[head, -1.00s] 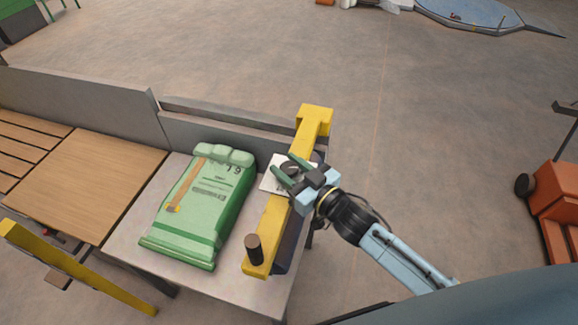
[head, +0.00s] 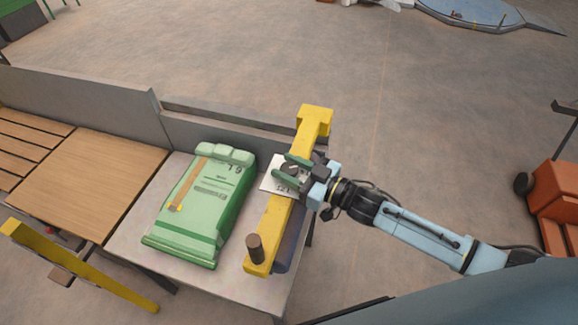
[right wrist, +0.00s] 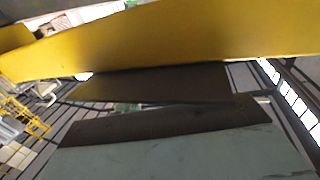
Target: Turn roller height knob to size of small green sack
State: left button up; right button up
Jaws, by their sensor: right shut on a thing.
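The green sack (head: 207,215) lies on the grey table left of a yellow bar, with a tan strip and dark print on top. A white dial plate (head: 268,187) sits on the yellow bar (head: 274,222); its markings are too small to read. My right gripper (head: 288,171) is over the plate, its green fingers on either side of the dark round knob (head: 292,172), shut on it. The fingers and wrist partly hide the knob, so its pointing direction is unclear. My left gripper is not in view.
A dark upright handle (head: 254,248) stands at the bar's near end. A grey wall (head: 208,138) runs behind the sack. A wooden board (head: 90,185) and a yellow rail (head: 75,265) are at left. An orange machine (head: 555,200) stands on the floor at right.

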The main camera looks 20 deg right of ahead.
jog(key=o, duration=0.9)
jog(key=shift+o, duration=0.2)
jog(key=v, duration=1.3)
jog(key=shift+s, duration=0.15)
jog(key=shift+d, duration=0.1)
